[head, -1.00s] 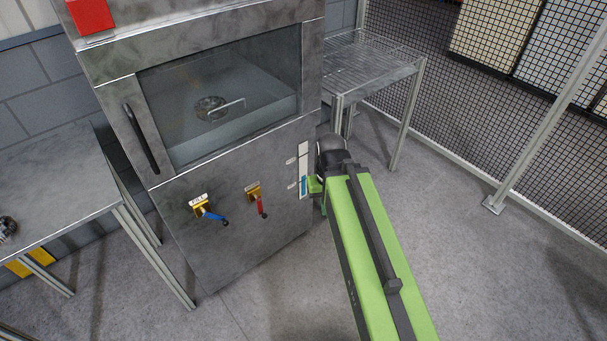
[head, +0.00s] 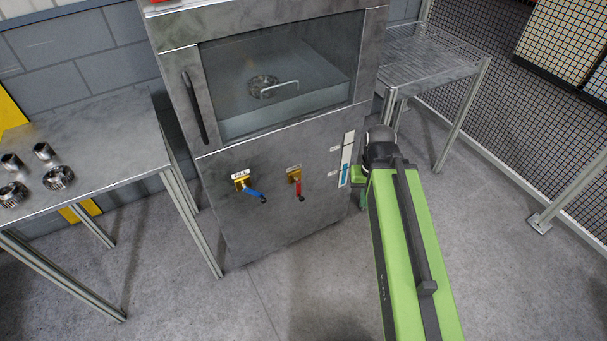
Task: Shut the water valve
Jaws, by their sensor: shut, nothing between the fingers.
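A valve with a blue handle (head: 254,194) sits on the lower front of the grey metal cabinet (head: 290,225). My gripper (head: 359,181) shows only in part at the cabinet's right edge, beside the level gauge. It is shut and empty, to the right of both valves and apart from them. My green arm hides the rest of it.
A tall level gauge (head: 346,160) is on the cabinet's right front. The cabinet's window shows a metal part (head: 263,86) inside. A metal table (head: 110,140) with several gear-like parts stands left, a wire rack table (head: 430,55) right. The floor before the cabinet is clear.

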